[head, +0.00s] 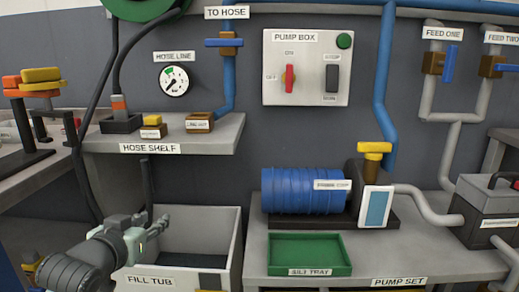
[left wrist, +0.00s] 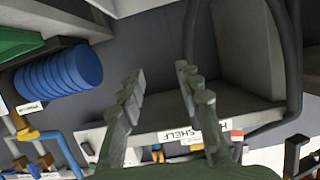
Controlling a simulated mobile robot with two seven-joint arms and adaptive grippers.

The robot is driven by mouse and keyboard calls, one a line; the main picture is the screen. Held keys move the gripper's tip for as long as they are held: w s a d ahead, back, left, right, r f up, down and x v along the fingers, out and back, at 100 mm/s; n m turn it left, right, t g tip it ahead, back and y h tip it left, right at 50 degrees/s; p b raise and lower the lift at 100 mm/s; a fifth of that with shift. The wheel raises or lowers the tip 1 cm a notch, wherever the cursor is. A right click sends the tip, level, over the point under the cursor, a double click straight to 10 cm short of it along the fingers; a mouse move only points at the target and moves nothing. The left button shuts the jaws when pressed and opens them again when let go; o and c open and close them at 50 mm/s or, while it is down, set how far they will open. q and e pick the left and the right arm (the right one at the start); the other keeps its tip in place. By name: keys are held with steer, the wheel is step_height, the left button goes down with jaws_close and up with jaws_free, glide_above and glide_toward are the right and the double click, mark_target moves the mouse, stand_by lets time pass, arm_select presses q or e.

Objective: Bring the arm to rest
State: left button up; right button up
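My left gripper (head: 152,223) is in the head view at the lower left, over the left part of the fill tub (head: 190,218). In the left wrist view its two grey fingers stand apart with nothing between them (left wrist: 160,95). It is open and empty. The hose shelf (head: 225,134) is above and behind the gripper in the head view; its label also shows beyond the fingers in the left wrist view (left wrist: 190,132). My right gripper shows in neither view.
The blue pump (head: 300,190) and green tray (head: 310,250) are on the pump table right of the tub. A black hose (head: 85,170) hangs left of the shelf. The pump box (head: 306,105) and gauge (head: 174,82) are on the wall. A bench with orange and yellow knobs (head: 40,78) is at left.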

arm_select(q)
steer(key=s+a+f+g+y, duration=0.15)
steer(key=s+f+g, duration=0.35)
steer(key=s+f, duration=0.85)
steer(key=s+a+f+g+y, duration=0.15)
steer(key=s+f+g, duration=0.35)
steer(key=s+f, duration=0.85)
step_height(320, 180, down, 7)
steer(key=g+h+p, duration=0.1)
steer(key=p, duration=0.3)
steer(key=shift+s+a+m+p, duration=0.25)
steer(key=shift+s+m+p, duration=0.05)
steer(key=shift+s, duration=0.15)
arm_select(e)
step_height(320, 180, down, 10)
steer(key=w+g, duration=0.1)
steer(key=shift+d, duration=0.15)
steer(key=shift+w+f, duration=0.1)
